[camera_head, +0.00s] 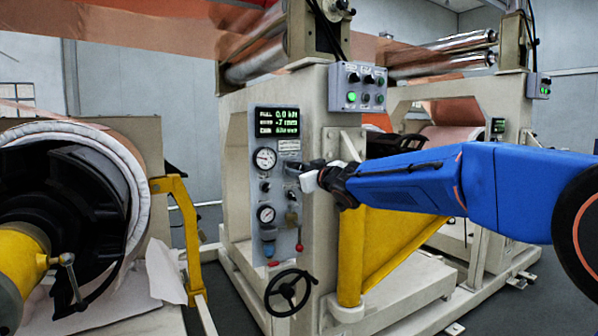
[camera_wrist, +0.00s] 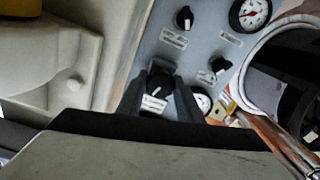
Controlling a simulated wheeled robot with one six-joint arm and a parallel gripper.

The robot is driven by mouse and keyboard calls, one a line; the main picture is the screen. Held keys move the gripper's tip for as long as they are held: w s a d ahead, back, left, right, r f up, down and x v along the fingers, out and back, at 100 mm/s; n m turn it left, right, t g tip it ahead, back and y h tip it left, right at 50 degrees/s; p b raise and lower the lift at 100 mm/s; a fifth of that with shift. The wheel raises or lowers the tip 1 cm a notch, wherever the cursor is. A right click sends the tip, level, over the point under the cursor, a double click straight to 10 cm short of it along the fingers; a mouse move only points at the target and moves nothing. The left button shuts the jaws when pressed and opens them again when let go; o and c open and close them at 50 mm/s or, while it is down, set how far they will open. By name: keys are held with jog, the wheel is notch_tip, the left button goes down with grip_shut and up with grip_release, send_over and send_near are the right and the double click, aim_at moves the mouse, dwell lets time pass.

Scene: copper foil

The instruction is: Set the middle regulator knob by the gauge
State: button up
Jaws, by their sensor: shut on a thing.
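The grey control panel (camera_head: 282,240) carries an upper gauge (camera_head: 265,158) and a lower gauge (camera_head: 266,214). My gripper (camera_head: 297,172) is at the panel's right side in the head view. In the wrist view, my gripper (camera_wrist: 160,84) is shut on a black knob (camera_wrist: 156,88) with a white label below it, and its two dark fingers stand on either side of it. Two other black knobs show there, one above (camera_wrist: 184,18) and one to the right (camera_wrist: 219,66). The gauges (camera_wrist: 250,13) also show there, with readings too small to tell.
A dark display (camera_head: 278,122) with green digits tops the panel. A red-tipped lever (camera_head: 299,246) and black handwheel (camera_head: 290,292) are below my gripper. A button box (camera_head: 360,88) is above my arm. A yellow guard frame (camera_head: 385,250) stands beneath my arm.

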jog(key=n, duration=0.4)
dwell(0.4)
jog(key=o, duration=1)
jog(key=shift+o, duration=0.2)
jog(key=v, duration=1.7)
jog(key=shift+s+d, duration=0.15)
